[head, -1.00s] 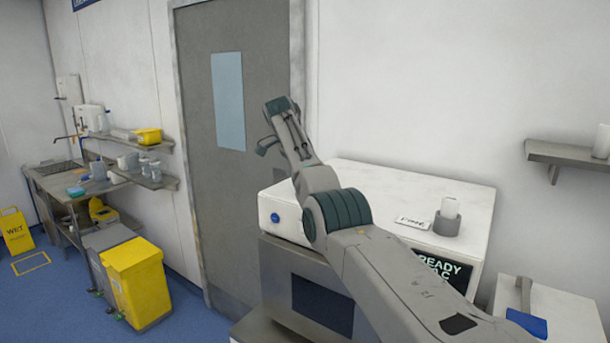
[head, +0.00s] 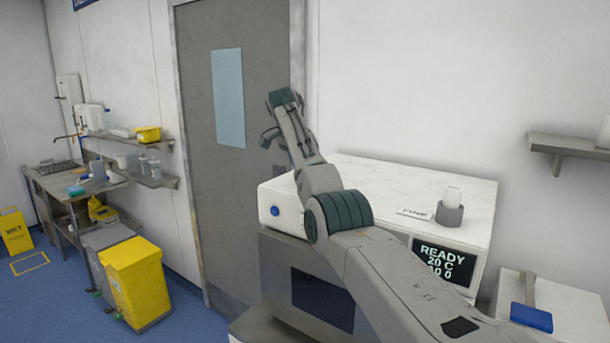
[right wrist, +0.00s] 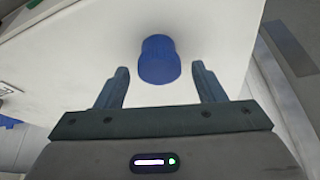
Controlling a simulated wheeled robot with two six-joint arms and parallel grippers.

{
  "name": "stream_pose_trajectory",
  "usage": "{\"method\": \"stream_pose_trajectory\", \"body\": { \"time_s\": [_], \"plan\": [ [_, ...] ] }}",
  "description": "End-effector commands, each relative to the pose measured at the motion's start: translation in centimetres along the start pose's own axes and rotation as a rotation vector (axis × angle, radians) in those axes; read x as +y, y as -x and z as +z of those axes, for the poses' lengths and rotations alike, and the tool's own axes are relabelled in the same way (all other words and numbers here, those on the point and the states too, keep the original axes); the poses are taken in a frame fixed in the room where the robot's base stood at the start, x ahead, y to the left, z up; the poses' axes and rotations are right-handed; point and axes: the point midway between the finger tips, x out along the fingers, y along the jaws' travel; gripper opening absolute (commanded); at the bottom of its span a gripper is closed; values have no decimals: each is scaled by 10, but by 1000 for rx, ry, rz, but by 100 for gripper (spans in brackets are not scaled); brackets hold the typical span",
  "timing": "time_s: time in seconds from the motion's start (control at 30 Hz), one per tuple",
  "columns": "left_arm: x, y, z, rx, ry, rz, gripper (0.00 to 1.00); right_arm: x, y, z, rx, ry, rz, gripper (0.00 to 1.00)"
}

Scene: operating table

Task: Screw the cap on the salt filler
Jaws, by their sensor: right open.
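A round blue cap (head: 275,211) sits on the left of the front face of a white-topped machine (head: 345,178). In the right wrist view the blue cap (right wrist: 159,60) shows against the white panel, just beyond and between my fingertips. My right gripper (right wrist: 161,78) is open, with one finger on each side of the cap and a gap to both, and nothing is held. In the head view my right gripper (head: 270,137) is small and partly hidden at the end of the arm, above the cap. My left gripper is not in view.
A grey holder with a white piece (head: 449,207) and a small label card (head: 413,213) are on the machine top. Its display (head: 443,262) reads READY. A blue block (head: 531,317) lies on a white box at right. A grey door (head: 235,190) stands behind.

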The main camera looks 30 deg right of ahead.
Motion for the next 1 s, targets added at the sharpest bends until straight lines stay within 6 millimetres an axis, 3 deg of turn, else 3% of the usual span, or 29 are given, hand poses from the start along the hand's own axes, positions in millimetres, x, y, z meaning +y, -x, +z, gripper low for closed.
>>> {"method": "stream_pose_trajectory", "body": {
  "time_s": [0.03, 0.4, 0.87, 1.0],
  "plan": [
    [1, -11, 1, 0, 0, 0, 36, 0, -5, 2, 2, 25, -13, 63],
    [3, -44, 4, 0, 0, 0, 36, 4, -4, 0, 1, 320, -134, 63],
    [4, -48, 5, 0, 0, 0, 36, 4, -1, 0, -1, 417, -173, 63],
    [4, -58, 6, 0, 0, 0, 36, 6, -4, -1, 1, 563, -234, 63]
  ]
}}
